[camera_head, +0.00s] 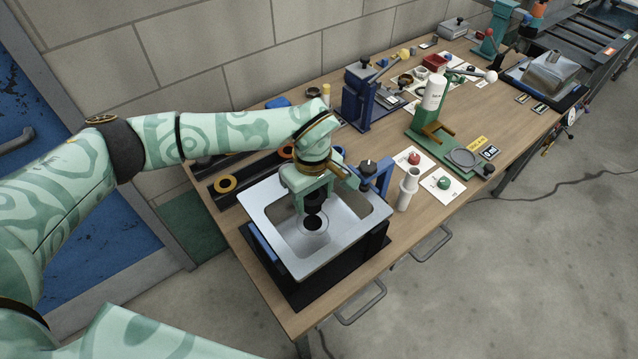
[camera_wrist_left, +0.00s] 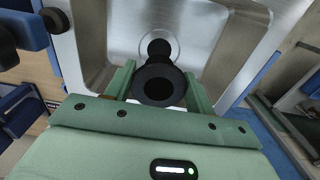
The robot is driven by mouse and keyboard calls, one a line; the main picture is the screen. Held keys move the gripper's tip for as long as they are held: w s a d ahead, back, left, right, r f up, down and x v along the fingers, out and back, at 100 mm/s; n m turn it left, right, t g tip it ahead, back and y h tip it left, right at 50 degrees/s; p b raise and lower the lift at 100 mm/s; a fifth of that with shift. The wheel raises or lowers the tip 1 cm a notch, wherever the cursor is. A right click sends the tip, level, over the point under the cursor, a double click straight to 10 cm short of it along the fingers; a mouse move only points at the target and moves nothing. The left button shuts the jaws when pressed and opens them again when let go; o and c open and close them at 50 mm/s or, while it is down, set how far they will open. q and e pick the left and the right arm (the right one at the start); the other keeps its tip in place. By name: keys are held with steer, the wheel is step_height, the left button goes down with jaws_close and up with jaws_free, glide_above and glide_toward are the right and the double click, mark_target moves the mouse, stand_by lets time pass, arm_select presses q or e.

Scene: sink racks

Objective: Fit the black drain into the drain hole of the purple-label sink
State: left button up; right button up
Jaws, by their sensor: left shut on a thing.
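My left gripper (camera_head: 313,198) is shut on the black drain (camera_head: 316,194) and holds it above the basin of a silver sink (camera_head: 262,203). The sink sits on a black stand near the table's left end. Its drain hole (camera_head: 312,223) lies just below the drain, in a round recess in the basin floor. In the left wrist view the black drain (camera_wrist_left: 159,84) is between the two green fingers, and a dark round shape (camera_wrist_left: 159,48) in the recess shows just beyond it. The drain appears apart from the floor. No purple label is visible on this sink. My right gripper is out of view.
A blue clamp (camera_head: 376,178) stands close to the sink's right rim, with a white cylinder (camera_head: 408,188) beyond. Another metal sink (camera_head: 551,72) stands at the far right. A wall runs behind the table.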

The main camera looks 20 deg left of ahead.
mark_target(314, 210)
arm_select(q)
steer(key=shift+w+f, duration=0.15)
steer(key=shift+f, duration=0.35)
steer(key=shift+s+f+b, duration=0.25)
steer(key=shift+f+b, duration=0.35)
steer(key=shift+b, duration=0.2)
steer(key=shift+w+f+b, duration=0.1)
steer(key=shift+f+b, duration=0.5)
steer(key=shift+f, duration=0.3)
steer(key=shift+f+b, duration=0.3)
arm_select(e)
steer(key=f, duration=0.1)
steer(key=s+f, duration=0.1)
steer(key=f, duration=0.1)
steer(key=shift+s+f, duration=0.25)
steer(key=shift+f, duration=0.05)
arm_select(q)
steer(key=shift+f, duration=0.4)
steer(key=shift+f+b, duration=0.75)
steer(key=shift+f, duration=0.6)
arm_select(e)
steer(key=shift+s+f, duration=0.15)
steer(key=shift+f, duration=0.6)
arm_select(q)
steer(key=o, duration=1.1)
